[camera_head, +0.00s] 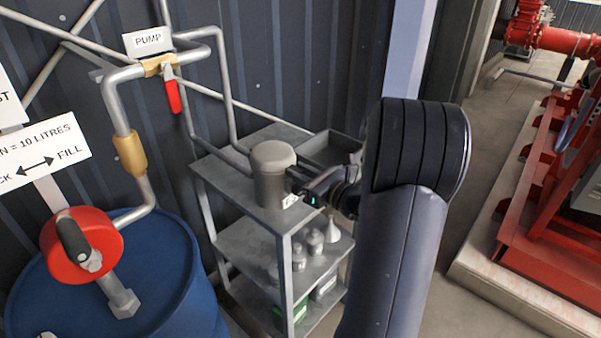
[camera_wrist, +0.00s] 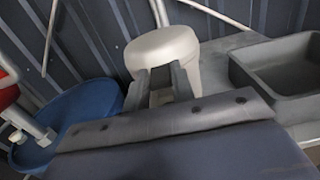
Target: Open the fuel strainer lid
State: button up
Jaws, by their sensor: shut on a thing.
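The fuel strainer is a grey canister (camera_head: 272,182) on the top of a metal shelf stand in the head view. Its rounded lid (camera_head: 273,156) sits on top and looks level. The lid also shows in the wrist view (camera_wrist: 163,47). My gripper (camera_head: 297,181) reaches in from the right at the canister's upper side. In the wrist view its two fingers (camera_wrist: 160,84) point at the lid and are shut on its near side. The far side of the lid and the exact contact are hidden.
The shelf stand (camera_head: 232,178) holds an open grey tray (camera_wrist: 285,75) right of the canister, with small containers on lower shelves. A blue drum (camera_head: 160,260) with a red hand-crank pump (camera_head: 82,246) stands at left. Pipes run behind, along the corrugated wall.

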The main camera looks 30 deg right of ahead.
grip_shut()
jog(key=shift+r, duration=0.1)
